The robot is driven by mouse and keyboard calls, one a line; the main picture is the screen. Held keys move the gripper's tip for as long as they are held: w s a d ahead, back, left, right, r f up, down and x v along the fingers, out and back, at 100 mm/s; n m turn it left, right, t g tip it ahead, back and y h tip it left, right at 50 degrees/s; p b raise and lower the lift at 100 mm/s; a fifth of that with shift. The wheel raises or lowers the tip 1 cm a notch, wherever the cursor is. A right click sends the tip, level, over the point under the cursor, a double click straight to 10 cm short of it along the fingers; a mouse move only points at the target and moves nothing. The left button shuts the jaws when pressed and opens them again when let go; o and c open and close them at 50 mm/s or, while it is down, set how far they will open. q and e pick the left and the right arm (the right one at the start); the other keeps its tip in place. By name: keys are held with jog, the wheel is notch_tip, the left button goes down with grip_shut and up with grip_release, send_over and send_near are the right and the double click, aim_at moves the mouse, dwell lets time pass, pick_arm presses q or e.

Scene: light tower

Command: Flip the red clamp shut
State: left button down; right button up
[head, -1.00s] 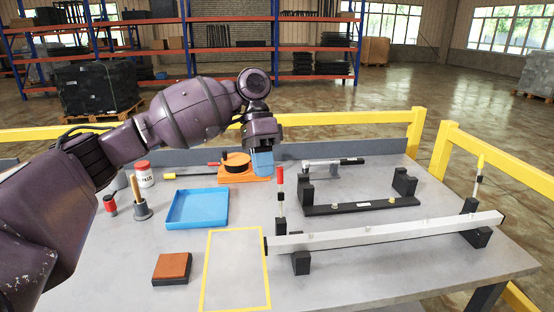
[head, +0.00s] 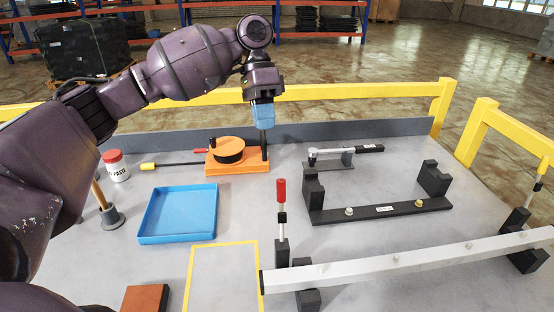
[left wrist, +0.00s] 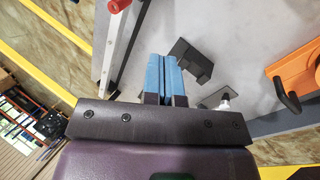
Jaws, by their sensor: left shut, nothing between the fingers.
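The red clamp has a red handle (head: 281,190) that stands upright at the left end of a silver beam (head: 395,262). A red handle end (left wrist: 118,5) also shows at the top of the left wrist view. My left gripper (head: 264,126), with blue fingers, is shut and empty. It is in the air towards the back of the table, by the orange fixture (head: 222,168), and apart from the red clamp. The closed blue fingers (left wrist: 164,60) show in the left wrist view. My right gripper is not in view.
A second clamp with a yellow handle (head: 543,166) stands at the beam's right end. A black bar on brackets (head: 380,211) and a wrench-like tool (head: 345,150) lie behind the beam. A blue tray (head: 180,237) is at left. The yellow-outlined area (head: 222,280) is bare.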

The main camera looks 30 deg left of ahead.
pick_arm(q)
jog(key=shift+w, duration=0.1)
jog(key=shift+r, duration=0.1)
send_near(282, 212)
jog(key=shift+w+f+b, duration=0.15)
jog(key=shift+f+b, duration=0.2)
jog(key=shift+f, duration=1.2)
